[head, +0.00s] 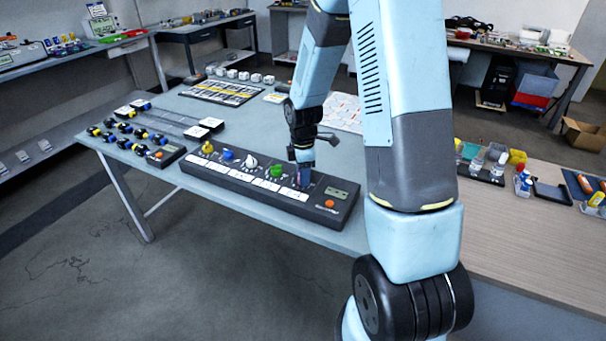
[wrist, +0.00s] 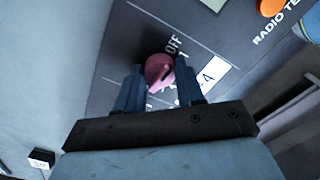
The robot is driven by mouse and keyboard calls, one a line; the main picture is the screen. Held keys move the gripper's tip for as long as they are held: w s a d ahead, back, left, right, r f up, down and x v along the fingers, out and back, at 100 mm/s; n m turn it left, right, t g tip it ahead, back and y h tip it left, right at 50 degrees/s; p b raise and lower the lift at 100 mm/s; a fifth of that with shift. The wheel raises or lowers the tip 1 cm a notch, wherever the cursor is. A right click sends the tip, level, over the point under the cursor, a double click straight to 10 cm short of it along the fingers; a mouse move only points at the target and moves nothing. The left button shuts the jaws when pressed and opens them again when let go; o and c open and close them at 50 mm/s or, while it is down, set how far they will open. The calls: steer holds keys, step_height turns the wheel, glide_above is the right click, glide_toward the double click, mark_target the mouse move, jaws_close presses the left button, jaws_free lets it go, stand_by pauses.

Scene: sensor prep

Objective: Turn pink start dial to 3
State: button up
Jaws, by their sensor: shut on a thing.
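The pink dial (wrist: 159,70) shows in the wrist view, on the dark panel of the control box (head: 330,213). My gripper (wrist: 160,90) is down at the panel with a finger on each side of the pink dial, shut on it. The printed words OFF and a 4 are visible beside the dial; other marks are partly hidden by my fingers. The dial's exact setting cannot be told. In the head view my gripper (head: 304,176) covers most of the dial, at the right part of the box.
Left of my gripper on the same box are a green dial (head: 276,171), a white dial (head: 250,161), a blue dial (head: 228,154) and a yellow dial (head: 207,147). An orange button (head: 329,204) and small display (head: 336,193) lie to the right.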

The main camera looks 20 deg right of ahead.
steer(key=m, duration=0.8)
steer(key=shift+m, duration=0.4)
steer(key=m, duration=0.7)
steer(key=shift+w+r+m, duration=0.1)
steer(key=shift+m, duration=0.2)
steer(key=o, duration=1)
steer(key=shift+o, duration=0.2)
step_height(320, 180, up, 14)
steer(key=shift+f, duration=0.2)
